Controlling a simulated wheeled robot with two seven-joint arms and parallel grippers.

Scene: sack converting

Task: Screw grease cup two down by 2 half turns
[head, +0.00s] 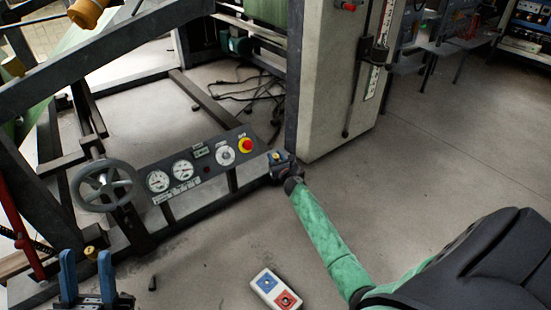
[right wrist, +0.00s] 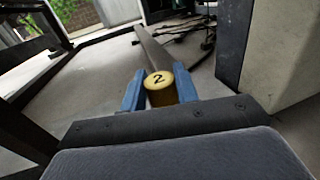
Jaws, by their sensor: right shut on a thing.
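Grease cup two (right wrist: 160,89) is a brass cylinder with a pale yellow top marked "2". In the right wrist view it stands between the two blue fingers of my right gripper (right wrist: 160,95), which is shut on it. In the head view my right gripper (head: 281,160) is at the right end of the gauge panel, and only a small part of the cup shows there. My left gripper (head: 87,278) is at the lower left of the head view, its blue fingers spread apart. Another brass cup (head: 90,252) shows just beyond those fingers, apparently not gripped.
A dark panel with gauges (head: 182,169) and a red stop button (head: 246,145) lies left of my right gripper. A grey handwheel (head: 105,185) stands further left. A white column (head: 335,100) rises behind. A box with blue and red buttons (head: 275,289) is in front. Open floor lies right.

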